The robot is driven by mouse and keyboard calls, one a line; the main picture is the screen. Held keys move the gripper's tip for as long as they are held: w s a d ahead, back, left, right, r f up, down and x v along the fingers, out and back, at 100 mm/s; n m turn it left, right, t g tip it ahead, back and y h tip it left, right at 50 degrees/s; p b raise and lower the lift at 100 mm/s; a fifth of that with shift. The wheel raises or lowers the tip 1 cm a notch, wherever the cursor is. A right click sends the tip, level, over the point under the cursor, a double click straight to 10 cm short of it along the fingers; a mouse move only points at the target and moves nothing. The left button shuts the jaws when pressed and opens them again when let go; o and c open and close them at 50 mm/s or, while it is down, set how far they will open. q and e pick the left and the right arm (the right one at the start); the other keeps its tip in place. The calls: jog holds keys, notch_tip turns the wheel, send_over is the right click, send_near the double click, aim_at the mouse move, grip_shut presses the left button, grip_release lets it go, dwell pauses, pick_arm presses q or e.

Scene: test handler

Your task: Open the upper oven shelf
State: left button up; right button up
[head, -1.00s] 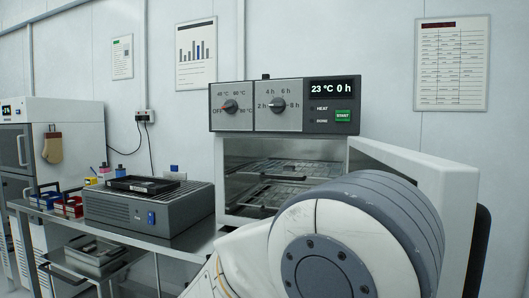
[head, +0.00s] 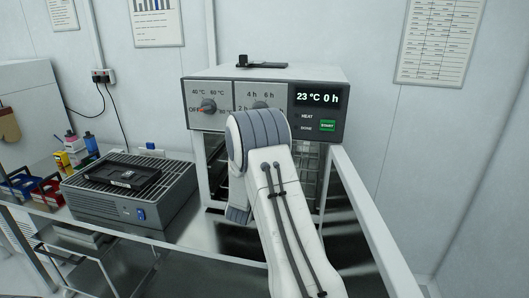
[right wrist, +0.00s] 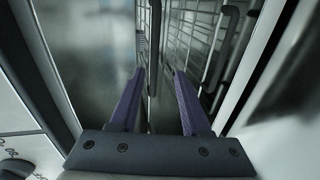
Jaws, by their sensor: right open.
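The oven (head: 268,72) stands on the bench in the head view, with its door (head: 378,225) swung open to the right. My right arm reaches into its front opening and hides most of the inside; its gripper is hidden there. In the right wrist view, the right gripper (right wrist: 158,74) is open, its two purple fingers pointing into the oven. The shelves look turned on their side. The upper shelf's dark handle (right wrist: 154,48) lies between the fingertips; contact cannot be told. The lower shelf's handle (right wrist: 228,52) is farther right, outside the fingers. My left gripper is not in view.
A grey box unit (head: 165,205) with a black tray (head: 122,178) on top stands left of the oven. Red and blue bins (head: 22,188) and small bottles are farther left. The open door bounds the space right of my arm.

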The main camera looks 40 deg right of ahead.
pick_arm(q)
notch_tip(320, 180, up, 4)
jog(key=p, duration=0.3)
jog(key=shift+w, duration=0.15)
pick_arm(e)
jog(key=s+d+r+x, duration=0.1)
jog(key=x, duration=1)
jog(key=shift+h, duration=0.3)
jog(key=shift+w+d+f, duration=0.1)
grip_shut()
jog(key=shift+f, duration=0.1)
